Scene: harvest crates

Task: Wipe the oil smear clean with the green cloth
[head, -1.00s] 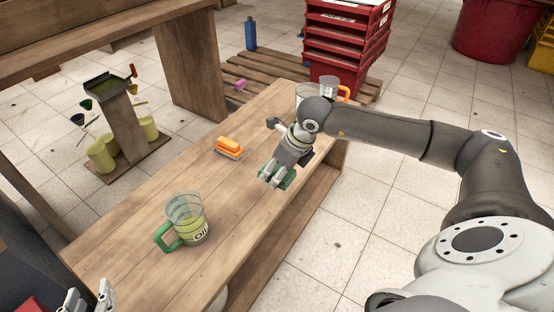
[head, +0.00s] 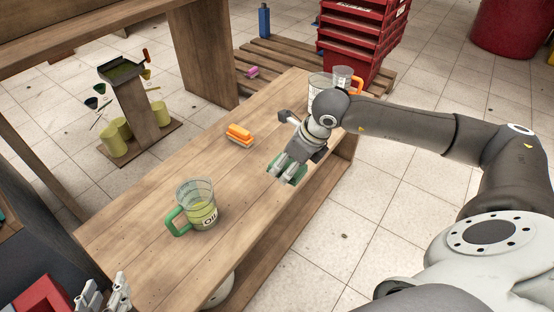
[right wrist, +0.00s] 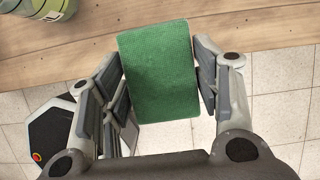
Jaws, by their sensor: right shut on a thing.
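The green cloth (right wrist: 160,72) is a flat, textured rectangle between the fingers of my right gripper (right wrist: 160,88). In the head view, my right gripper (head: 287,168) is shut on the cloth, of which only a little green shows, over the right edge of the wooden bench. I cannot tell whether the cloth touches the wood. A clear jug (head: 198,207) with a green handle, yellow-green liquid and an oil label stands on the bench's near part. No oil smear can be made out. My left gripper (head: 105,293) is at the lower left, its fingers apart and empty.
The bench (head: 160,252) also holds an orange brush (head: 240,133) and clear jugs (head: 341,78) at its far end. Red stacked crates (head: 362,35) stand beyond on a pallet. A stand with cups (head: 140,110) is left of the bench.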

